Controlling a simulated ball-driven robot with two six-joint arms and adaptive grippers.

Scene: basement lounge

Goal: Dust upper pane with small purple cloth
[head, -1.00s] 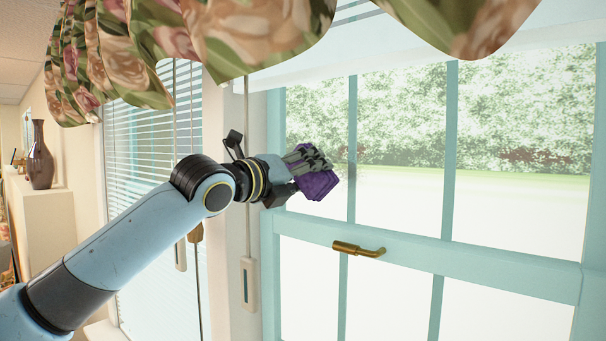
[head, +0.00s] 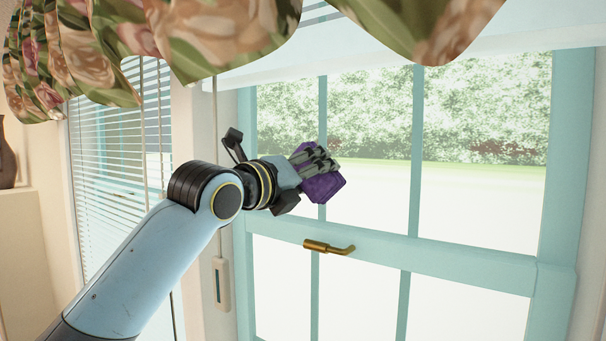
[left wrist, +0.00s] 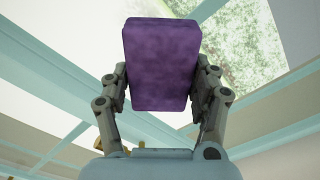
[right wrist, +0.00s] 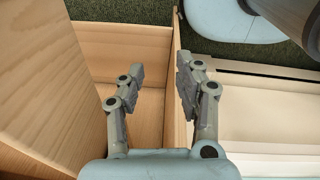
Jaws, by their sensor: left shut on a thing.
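The window's upper pane area (head: 385,190) has a teal frame and thin upright bars, with hedge and grass seen through it. My left gripper (head: 322,164) is shut on the small purple cloth (head: 325,188), in front of the left upright bar. In the left wrist view the cloth (left wrist: 160,60) is a thick folded pad between both fingers. I cannot tell whether it touches the glass. My right gripper (right wrist: 160,78) shows only in the right wrist view, with its fingers apart and nothing between them.
A brass handle (head: 328,247) sticks out from the teal middle rail (head: 440,257) below the cloth. A floral valance (head: 215,35) hangs above. Blinds (head: 115,190) cover the window at left. An open wooden compartment (right wrist: 140,45) lies below my right gripper.

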